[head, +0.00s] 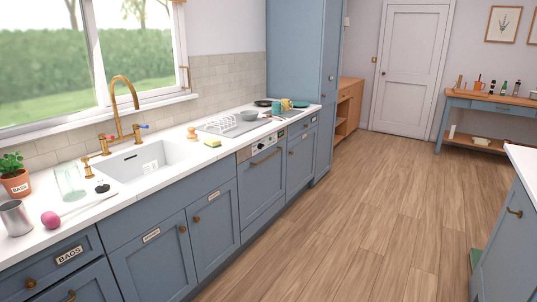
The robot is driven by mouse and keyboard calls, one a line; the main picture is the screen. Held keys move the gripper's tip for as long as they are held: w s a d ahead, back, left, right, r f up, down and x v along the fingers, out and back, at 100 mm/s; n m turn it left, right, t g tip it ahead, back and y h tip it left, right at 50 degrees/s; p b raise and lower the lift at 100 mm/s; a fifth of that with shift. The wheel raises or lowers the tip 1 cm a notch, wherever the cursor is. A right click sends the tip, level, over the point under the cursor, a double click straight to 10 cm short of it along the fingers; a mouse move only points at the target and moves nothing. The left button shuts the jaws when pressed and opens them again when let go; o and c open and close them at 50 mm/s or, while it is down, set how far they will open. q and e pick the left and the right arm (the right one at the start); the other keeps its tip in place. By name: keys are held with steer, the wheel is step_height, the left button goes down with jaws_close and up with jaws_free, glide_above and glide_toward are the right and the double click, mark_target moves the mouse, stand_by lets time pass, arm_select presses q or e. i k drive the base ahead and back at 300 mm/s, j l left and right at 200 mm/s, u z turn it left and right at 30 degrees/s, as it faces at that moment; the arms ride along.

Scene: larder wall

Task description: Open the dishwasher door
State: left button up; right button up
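The dishwasher door (262,187) is a blue panel in the row of base cabinets, to the right of the sink. It stands upright and looks closed, flush with the cabinets beside it. A brass bar handle (266,157) runs across its upper part. Above it is a pale control strip (262,145) with dark knobs or buttons. Neither of my grippers is in the head view.
Wooden floor (345,215) lies clear in front of the cabinets. A blue island (506,235) with a white top stands at the right edge. Dishes and a drying rack (222,123) sit on the white counter above the dishwasher. A wooden side table (490,104) stands at the back right.

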mark_target(261, 178)
steer(key=i+z, duration=0.2)
steer(key=i, duration=1.95)
